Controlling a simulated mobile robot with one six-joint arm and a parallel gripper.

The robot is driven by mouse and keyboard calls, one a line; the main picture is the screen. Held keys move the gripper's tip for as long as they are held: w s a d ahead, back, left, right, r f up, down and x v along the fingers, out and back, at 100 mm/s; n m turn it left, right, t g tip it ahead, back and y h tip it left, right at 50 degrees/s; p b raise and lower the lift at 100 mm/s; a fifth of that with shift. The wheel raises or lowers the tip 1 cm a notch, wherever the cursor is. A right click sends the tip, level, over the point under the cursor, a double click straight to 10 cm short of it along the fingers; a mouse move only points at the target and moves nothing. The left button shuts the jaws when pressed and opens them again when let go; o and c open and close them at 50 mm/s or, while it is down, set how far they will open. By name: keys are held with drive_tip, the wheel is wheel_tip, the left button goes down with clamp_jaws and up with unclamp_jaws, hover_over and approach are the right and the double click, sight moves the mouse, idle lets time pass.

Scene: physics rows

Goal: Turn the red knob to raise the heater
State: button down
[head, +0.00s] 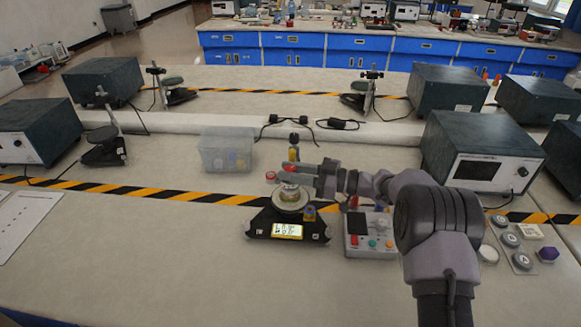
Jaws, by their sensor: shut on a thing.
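A device with a black base (258,231) and a lit display (287,231) stands on the near bench. A round metal part (292,204) sits above the base. My gripper (291,178) reaches in from the right, just above this round part. A small red knob-like part (289,169) shows at the fingertips, and the gripper appears shut on it. The fingers hide much of it. Another small red piece (270,176) shows just to the left of the fingertips. A yellow and dark upright part (293,151) rises behind the gripper.
A clear plastic bin (226,152) stands behind left. A control box (370,234) with coloured buttons is just right, beside my arm. A large instrument (480,160) stands further right. The front left bench is mostly clear.

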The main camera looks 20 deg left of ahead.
drive_tip(key=shift+n+g+h, duration=0.3)
drive_tip(key=shift+n+g, duration=0.9)
drive_tip(key=shift+g, duration=0.5)
drive_tip(key=shift+r, duration=0.1)
drive_tip(key=c, duration=1.1)
unclamp_jaws()
